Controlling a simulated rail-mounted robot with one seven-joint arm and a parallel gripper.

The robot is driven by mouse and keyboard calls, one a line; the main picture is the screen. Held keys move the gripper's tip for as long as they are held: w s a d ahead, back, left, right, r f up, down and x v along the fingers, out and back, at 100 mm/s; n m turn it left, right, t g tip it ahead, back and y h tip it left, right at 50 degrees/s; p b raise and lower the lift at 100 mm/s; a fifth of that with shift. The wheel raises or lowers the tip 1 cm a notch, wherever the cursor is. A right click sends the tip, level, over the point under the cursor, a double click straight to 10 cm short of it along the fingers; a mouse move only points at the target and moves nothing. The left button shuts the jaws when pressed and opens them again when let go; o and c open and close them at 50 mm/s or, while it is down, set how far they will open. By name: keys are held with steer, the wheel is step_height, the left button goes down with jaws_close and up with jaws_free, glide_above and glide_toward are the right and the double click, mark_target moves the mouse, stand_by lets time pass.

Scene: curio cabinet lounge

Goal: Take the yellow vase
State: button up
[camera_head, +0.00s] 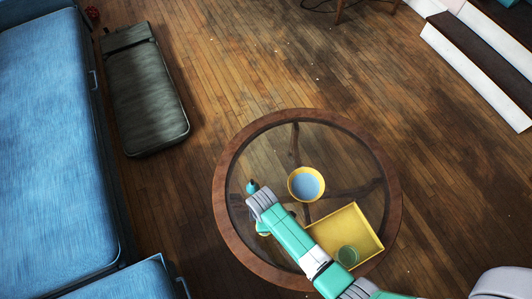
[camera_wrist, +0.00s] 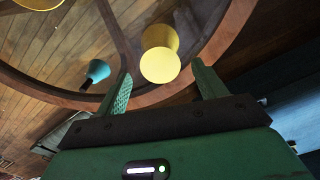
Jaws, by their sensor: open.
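The yellow vase (camera_wrist: 160,66), with a round top and a narrower waist, shows in the wrist view near the curved wooden table rim. My gripper (camera_wrist: 162,72) is open, with one green finger on each side of the vase in the picture. The vase appears in the gap, past the fingertips, and I see no contact. In the head view my arm crosses the left part of the round glass table (camera_head: 226,217) and hides most of that spot.
A teal vase (camera_wrist: 97,70) stands left of my gripper in the wrist view; it also shows in the head view (camera_head: 252,187). A blue sofa (camera_head: 50,150) is left.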

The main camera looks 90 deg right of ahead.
steer(key=f+b, duration=0.1)
steer(key=f, duration=0.2)
steer(key=f+b, duration=0.2)
steer(key=f, duration=0.1)
steer(key=shift+s, duration=0.2)
steer(key=shift+r, duration=0.2)
steer(key=c, duration=1.5)
steer(key=shift+r, duration=0.1)
step_height(320, 180, up, 4)
steer(key=p, duration=0.3)
steer(key=w+a+p, duration=0.1)
steer(key=w+a, duration=0.1)
steer(key=a, duration=0.3)
steer(key=w+a+p, duration=0.1)
steer(key=w+a, duration=0.1)
steer(key=a, duration=0.2)
steer(key=w+a+p, duration=0.1)
steer(key=w+a, duration=0.1)
steer(key=a, duration=0.3)
steer(key=shift+w+a+r, duration=0.35)
steer(key=shift+w+r, duration=0.05)
steer(key=o, duration=0.8)
steer(key=c, duration=0.5)
